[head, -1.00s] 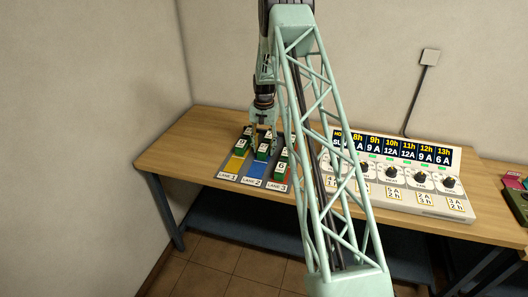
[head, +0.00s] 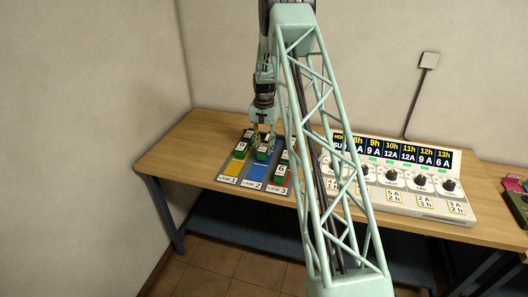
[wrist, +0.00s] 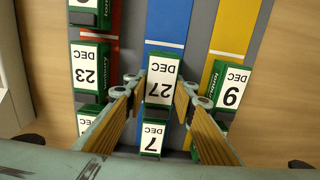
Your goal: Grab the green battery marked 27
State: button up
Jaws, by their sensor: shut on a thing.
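The green battery marked DEC 27 (wrist: 160,85) stands on the blue middle lane in the wrist view, its white label facing the camera. My gripper (wrist: 156,92) is shut on it, with one tan-padded finger on each side. In the head view my gripper (head: 264,141) is over the middle lane at the battery (head: 262,153), whose number is too small to read there. I cannot tell whether the battery is clear of the lane. A green battery marked DEC 7 (wrist: 152,138) sits beside it in the same lane.
A battery marked 9 (wrist: 232,88) stands on the yellow lane, and one marked 23 (wrist: 90,65) on the red lane, close to my fingers. A control panel (head: 400,185) with knobs stands right of the lane tray (head: 226,180). The table's left end (head: 170,155) is clear.

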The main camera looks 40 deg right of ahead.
aim_at(264, 146)
jog(key=shift+r, duration=4.15)
